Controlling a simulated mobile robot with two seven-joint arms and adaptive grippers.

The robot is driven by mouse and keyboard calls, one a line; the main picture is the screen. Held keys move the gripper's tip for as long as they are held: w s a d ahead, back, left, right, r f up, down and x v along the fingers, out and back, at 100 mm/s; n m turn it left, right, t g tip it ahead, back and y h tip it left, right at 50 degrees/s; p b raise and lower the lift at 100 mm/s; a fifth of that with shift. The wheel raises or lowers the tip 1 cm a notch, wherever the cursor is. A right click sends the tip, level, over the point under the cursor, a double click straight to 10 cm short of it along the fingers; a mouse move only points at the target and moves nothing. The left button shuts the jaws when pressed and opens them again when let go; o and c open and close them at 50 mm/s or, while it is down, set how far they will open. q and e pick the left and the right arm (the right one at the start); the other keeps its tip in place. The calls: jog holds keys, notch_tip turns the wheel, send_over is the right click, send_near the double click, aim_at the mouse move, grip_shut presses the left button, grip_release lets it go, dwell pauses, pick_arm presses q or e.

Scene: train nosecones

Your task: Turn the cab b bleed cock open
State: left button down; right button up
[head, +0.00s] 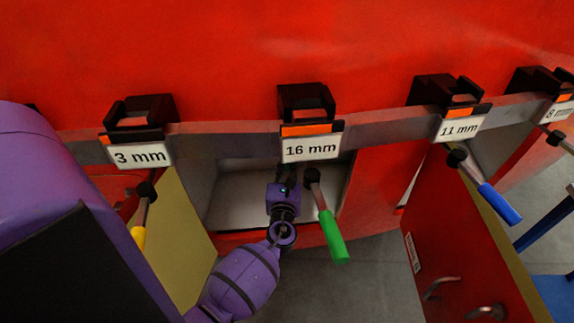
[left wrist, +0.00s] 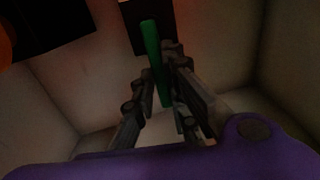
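My left gripper (head: 283,180) reaches into the recess (head: 235,192) below the 16 mm label. In the left wrist view a slim green handle (left wrist: 152,48) comes from a dark plate (left wrist: 138,38) inside a pale box-like recess. The fingers of my left gripper (left wrist: 162,78) lie close on both sides of its lower part. I cannot tell whether they press on it. In the head view this handle is hidden by my gripper. No cab b marking can be read. My right gripper is not in view.
A tool with a green grip (head: 333,237) hangs just right of my left gripper. Tools with yellow (head: 139,240) and blue (head: 500,203) grips hang from the 3 mm and 11 mm holders. Open door panels (head: 180,235) flank the recess, and a red one (head: 465,250) stands at right.

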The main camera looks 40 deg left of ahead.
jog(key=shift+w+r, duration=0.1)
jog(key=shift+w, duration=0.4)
pick_arm(q)
jog(key=shift+f, duration=0.1)
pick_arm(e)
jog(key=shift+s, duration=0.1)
pick_arm(q)
jog(key=w+d+r+n+b, duration=0.1)
jog(key=d+r+n+b, duration=0.1)
jog(key=n, duration=0.7)
jog(key=w+d+r+n+b, duration=0.1)
jog(key=d+r+n+b, duration=0.1)
jog(key=n+b, duration=0.3)
jog(key=r+n, duration=0.1)
jog(key=n, duration=0.3)
jog(key=shift+w, duration=0.25)
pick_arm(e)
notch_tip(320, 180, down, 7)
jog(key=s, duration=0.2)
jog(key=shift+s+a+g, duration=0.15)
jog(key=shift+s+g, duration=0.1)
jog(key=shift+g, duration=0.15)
pick_arm(q)
jog(key=shift+d, duration=0.1)
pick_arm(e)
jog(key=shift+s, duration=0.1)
